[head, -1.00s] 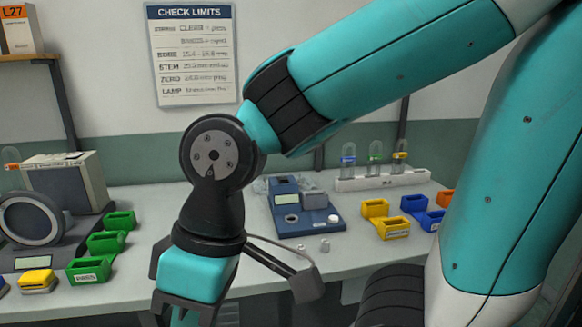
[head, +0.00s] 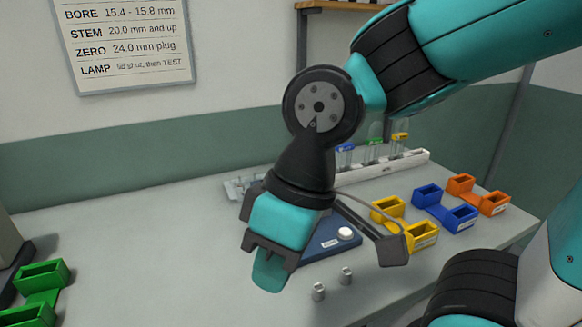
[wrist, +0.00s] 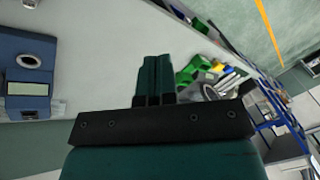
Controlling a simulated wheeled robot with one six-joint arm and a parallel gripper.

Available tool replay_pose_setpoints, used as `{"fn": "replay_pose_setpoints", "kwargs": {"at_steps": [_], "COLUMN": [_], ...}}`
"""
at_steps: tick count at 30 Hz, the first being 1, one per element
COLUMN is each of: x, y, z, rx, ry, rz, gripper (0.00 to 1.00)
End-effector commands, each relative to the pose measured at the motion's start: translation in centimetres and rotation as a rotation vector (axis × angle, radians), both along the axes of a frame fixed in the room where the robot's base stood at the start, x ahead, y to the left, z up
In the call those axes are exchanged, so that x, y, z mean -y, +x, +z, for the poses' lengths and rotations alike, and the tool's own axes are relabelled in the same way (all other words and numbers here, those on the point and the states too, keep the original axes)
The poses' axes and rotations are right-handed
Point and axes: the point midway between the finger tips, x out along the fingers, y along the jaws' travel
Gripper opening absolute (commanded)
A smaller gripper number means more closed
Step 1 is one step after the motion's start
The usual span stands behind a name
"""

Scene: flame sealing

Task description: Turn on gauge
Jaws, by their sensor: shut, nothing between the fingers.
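A blue bench device (head: 325,243), which I take to be the gauge, sits on the bench. It has a round white button (head: 345,233) at its right front. My arm hides most of it in the head view. The wrist view shows a blue device (wrist: 12,73) at the left edge, with a pale display (wrist: 27,88) and a round metal ring (wrist: 28,61). My gripper (head: 268,277) points down in front of the blue device in the head view. Its fingers (wrist: 155,80) are together and empty in the wrist view. Contact with the device cannot be told.
Two small metal cylinders (head: 318,292) stand in front of the device. Yellow (head: 420,236), blue (head: 458,218) and orange (head: 490,203) bins are to the right. A white rack (head: 410,157) with capped tubes is behind. Green bins (head: 35,300) are at left. The bench (head: 150,250) between is clear.

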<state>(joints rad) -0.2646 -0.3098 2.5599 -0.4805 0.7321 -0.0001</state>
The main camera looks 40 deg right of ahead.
Motion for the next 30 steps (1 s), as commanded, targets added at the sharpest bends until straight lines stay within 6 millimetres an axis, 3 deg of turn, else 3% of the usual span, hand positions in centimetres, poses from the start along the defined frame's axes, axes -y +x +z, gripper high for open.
{"fn": "replay_pose_setpoints", "kwargs": {"at_steps": [8,11,14,17,21,24,27,30], "x": [0.0,0.2,1.4,3.9,9.4,13.5,16.7,18.5], "y": [0.0,1.2,5.3,11.8,20.9,25.5,28.4,29.7], "z": [0.0,0.7,2.2,3.9,4.9,4.7,4.2,3.7], "rx": [0.0,0.003,0.01,0.024,0.049,0.064,0.076,0.083], "ry": [0.0,-0.007,-0.037,-0.087,-0.171,-0.225,-0.265,-0.287], "rz": [0.0,-0.028,-0.129,-0.291,-0.538,-0.682,-0.781,-0.835], "gripper": [0.0,0.0,0.0,0.0,0.0,0.0,0.0,0.0]}}
